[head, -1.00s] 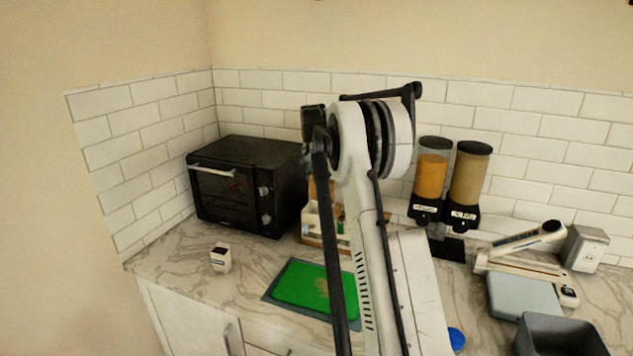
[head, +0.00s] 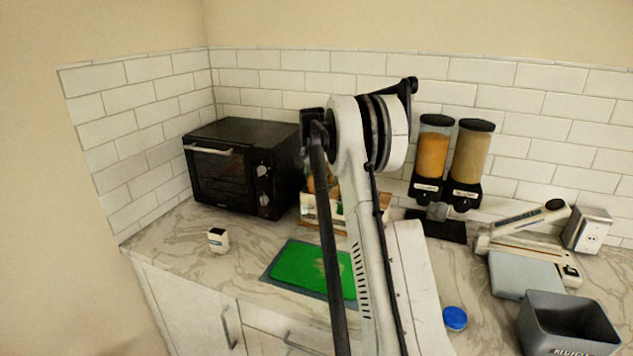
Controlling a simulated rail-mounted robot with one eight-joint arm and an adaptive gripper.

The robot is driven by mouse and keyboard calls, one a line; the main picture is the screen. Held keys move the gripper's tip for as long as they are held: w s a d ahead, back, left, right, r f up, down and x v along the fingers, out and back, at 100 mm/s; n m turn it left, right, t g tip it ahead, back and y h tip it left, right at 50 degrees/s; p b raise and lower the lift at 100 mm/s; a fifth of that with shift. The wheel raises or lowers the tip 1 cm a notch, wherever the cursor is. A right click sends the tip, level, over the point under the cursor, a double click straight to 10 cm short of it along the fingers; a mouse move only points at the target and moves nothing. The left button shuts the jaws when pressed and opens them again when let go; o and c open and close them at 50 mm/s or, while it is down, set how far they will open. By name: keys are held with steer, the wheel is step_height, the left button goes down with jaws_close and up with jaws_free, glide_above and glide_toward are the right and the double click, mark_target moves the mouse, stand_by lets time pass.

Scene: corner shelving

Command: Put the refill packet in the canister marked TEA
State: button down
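I cannot make out a refill packet or any canister marked TEA. A small white container (head: 218,240) with a dark label stands on the counter at left; its label is too small to read. A round blue lid or cap (head: 455,318) shows right of my arm, near the bottom. My arm crosses the middle of the view and hides part of the counter behind it. My gripper is not in view.
A black toaster oven (head: 243,168) stands in the corner. A wooden box (head: 312,213) is partly hidden behind my arm. A green board (head: 303,268) lies in front. Two dispensers (head: 451,160), a pale sealer-like device (head: 530,245) and a grey bin (head: 567,325) stand at right.

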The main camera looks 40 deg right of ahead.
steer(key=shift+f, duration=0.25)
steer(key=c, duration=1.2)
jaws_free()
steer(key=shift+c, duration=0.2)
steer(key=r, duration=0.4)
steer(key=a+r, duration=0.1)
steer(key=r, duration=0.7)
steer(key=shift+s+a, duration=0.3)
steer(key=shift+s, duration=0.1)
